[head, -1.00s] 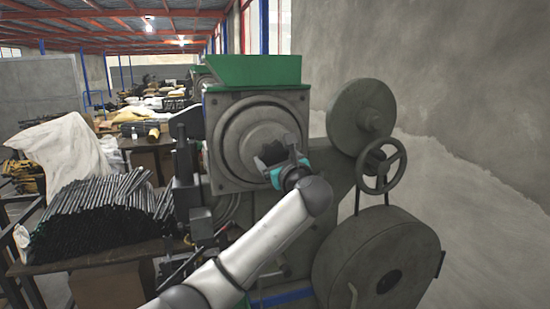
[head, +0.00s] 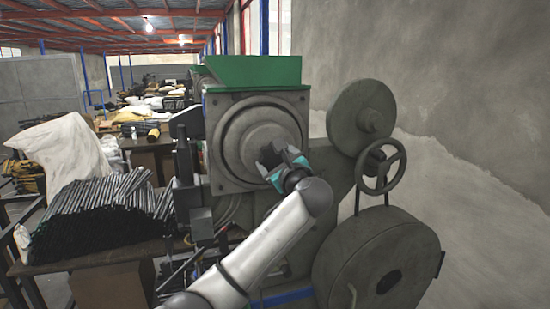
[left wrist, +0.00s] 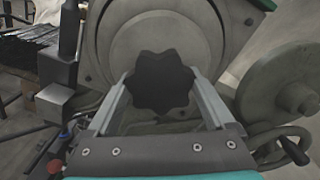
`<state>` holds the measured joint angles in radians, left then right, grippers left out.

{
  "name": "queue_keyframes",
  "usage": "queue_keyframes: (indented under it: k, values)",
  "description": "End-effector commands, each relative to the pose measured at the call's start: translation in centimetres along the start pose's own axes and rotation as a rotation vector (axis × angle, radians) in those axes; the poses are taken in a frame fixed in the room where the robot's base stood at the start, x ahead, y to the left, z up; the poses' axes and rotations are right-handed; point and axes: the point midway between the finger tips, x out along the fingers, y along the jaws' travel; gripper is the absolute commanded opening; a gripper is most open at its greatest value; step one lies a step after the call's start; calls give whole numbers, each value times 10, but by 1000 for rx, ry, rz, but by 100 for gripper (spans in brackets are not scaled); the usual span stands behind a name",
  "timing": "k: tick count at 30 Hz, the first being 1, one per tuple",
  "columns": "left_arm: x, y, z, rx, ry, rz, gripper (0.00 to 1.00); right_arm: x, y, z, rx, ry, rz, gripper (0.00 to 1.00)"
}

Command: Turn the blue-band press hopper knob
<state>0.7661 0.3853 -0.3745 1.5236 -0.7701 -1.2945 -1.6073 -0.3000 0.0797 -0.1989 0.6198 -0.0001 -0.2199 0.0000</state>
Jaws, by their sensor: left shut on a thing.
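The press (head: 222,130) stands in the middle of the head view, with a green hopper (head: 255,71) on top and a round plate on its square front. The dark lobed hopper knob (left wrist: 160,82) sits at the centre of that plate, and its dark edge shows in the head view (head: 267,156). My left gripper (head: 281,160) is at the knob, its fingers on either side, shut on it. The blue band (head: 285,298) shows low on the press, partly behind my arm. My right gripper is not in view.
A handwheel (head: 381,165) and large grey wheels (head: 375,262) are at the press's right. A table with a pile of dark rods (head: 95,215) stands left. A grey wall closes the right side.

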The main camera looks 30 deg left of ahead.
Motion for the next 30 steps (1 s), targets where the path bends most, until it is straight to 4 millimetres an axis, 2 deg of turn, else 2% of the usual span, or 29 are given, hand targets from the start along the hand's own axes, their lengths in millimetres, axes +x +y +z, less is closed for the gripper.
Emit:
queue_keyframes:
  k: [14, 30]
  values:
    - [0, 1, -3, -454, 4, 3, 31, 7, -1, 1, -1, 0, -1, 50]
    - [0, 1, -4, -969, 3, 4, 31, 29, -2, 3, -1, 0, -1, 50]
